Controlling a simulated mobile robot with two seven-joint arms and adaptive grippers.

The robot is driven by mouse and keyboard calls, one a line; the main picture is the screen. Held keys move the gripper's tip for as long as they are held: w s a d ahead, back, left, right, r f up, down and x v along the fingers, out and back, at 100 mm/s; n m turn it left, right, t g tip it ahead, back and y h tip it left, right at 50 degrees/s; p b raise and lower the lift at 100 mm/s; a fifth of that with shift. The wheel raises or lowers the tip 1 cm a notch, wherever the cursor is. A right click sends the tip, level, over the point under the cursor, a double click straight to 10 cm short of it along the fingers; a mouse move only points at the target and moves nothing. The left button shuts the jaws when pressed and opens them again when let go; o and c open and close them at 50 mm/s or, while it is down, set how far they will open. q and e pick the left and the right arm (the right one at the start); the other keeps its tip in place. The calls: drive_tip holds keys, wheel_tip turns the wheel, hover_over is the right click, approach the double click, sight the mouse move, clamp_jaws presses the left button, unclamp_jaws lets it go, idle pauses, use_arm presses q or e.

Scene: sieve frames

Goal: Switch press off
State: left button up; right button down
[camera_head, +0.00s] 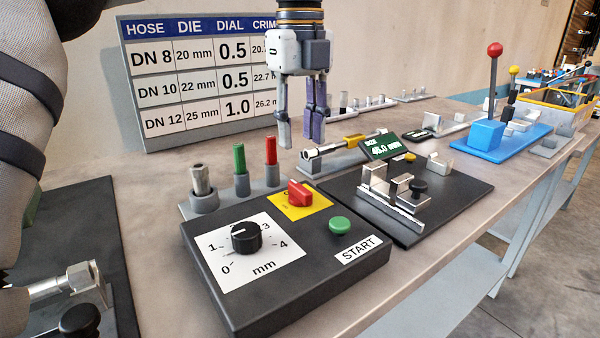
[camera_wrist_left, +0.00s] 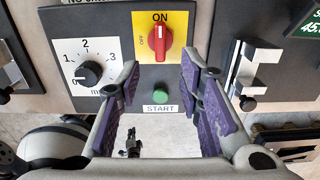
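The press control box (camera_head: 205,268) is black and sits on the workbench. Its red rotary switch (camera_head: 299,193) is on a yellow plate and also shows in the left wrist view (camera_wrist_left: 158,47). There, the white mark on the handle points up to "ON", with "OFF" on the left. A green START button (camera_head: 340,225) and a black dial (camera_head: 245,237) are on the same box. My left gripper (camera_head: 299,141) points down above and behind the switch. Its purple-padded fingers (camera_wrist_left: 160,68) are apart and empty, with the switch visible between them. My right gripper is not in view.
A metal fixture on a black plate (camera_head: 450,190) and a green readout (camera_head: 381,147) are to the right. A hose table sign (camera_head: 205,135) stands behind. The space above the switch is clear.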

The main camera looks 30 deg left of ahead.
sight(300, 186)
use_arm(q)
wheel_tip(300, 186, down, 10)
drive_tip(key=shift+r, duration=0.25)
clamp_jaws()
